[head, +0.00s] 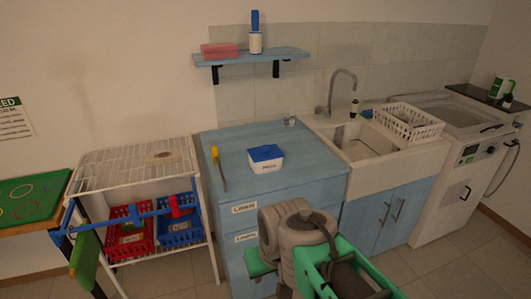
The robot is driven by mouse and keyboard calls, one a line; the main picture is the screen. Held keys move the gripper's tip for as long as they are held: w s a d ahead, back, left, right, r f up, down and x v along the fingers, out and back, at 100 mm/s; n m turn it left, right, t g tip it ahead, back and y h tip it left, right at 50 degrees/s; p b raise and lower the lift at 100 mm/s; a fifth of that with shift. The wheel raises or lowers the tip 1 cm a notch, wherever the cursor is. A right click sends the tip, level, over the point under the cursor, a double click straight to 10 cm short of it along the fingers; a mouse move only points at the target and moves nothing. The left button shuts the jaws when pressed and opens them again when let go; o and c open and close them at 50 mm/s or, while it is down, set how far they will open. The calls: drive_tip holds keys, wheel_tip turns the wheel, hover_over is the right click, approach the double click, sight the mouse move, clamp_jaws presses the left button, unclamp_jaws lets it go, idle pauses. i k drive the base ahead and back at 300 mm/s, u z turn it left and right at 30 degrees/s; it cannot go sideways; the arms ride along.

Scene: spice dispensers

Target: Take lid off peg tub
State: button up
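The peg tub (266,165) is a small white tub with dark lettering on its front. It stands upright on the blue counter, left of the sink. Its blue lid (265,152) sits on top and covers the opening, so the contents are hidden. Grey and green parts, which look like my own arm, show at the bottom centre, in front of the counter and apart from the tub. I cannot make out my gripper's fingers in this view.
A yellow-handled tool (215,155) lies at the left of the blue counter (310,178). A sink with a tap (340,88) and a white basket (408,122) are to the right. A wall shelf (252,57) hangs above. The counter around the tub is mostly clear.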

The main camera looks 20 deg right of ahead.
sight(264, 152)
drive_tip(key=z, duration=0.35)
drive_tip(key=k, duration=0.5)
drive_tip(key=i, duration=1.15)
drive_tip(key=u, duration=1.45)
drive_tip(key=i, duration=0.3)
drive_tip(key=u, duration=0.4)
